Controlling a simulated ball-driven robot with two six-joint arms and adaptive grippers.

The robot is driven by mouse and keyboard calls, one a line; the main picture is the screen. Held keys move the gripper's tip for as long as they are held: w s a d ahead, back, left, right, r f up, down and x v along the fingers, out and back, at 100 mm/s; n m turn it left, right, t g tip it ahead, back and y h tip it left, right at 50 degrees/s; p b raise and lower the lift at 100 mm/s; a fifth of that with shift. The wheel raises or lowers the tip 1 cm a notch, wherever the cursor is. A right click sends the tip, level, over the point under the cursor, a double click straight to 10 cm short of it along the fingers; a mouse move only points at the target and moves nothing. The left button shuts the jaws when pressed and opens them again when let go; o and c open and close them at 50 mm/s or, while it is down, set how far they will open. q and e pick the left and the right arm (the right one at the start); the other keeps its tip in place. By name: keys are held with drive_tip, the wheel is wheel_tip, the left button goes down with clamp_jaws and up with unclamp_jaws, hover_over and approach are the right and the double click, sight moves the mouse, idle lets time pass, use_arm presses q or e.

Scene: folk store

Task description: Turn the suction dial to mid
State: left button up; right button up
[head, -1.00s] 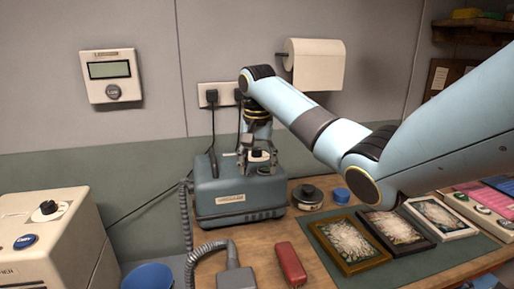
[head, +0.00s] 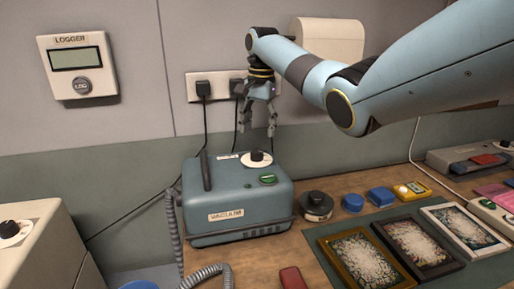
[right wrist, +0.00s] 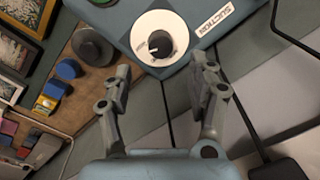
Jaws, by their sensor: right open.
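The suction dial (head: 257,158) is a black knob on a white round plate on top of a blue-grey box (head: 237,207). In the right wrist view the dial (right wrist: 160,43) shows beside a label reading SUCTION (right wrist: 213,20). The knob has a pale pointer mark; the small scale words are too small to read. My right gripper (head: 257,134) is open and empty, above and behind the dial, apart from it. In the right wrist view its two fingers (right wrist: 161,88) are spread, with the dial beyond the tips. My left gripper is not in view.
A dark round knob (head: 317,205), blue caps and framed pictures (head: 360,262) lie to the right. A wall logger (head: 78,68) and plugged cords are behind.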

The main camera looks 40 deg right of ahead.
sight(257, 151)
drive_tip(key=f, duration=0.6)
drive_tip(key=shift+w+f, duration=0.2)
drive_tip(key=shift+f, duration=0.55)
drive_tip(key=c, duration=1.1)
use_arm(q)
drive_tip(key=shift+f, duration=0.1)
use_arm(e)
drive_tip(key=shift+c, duration=0.2)
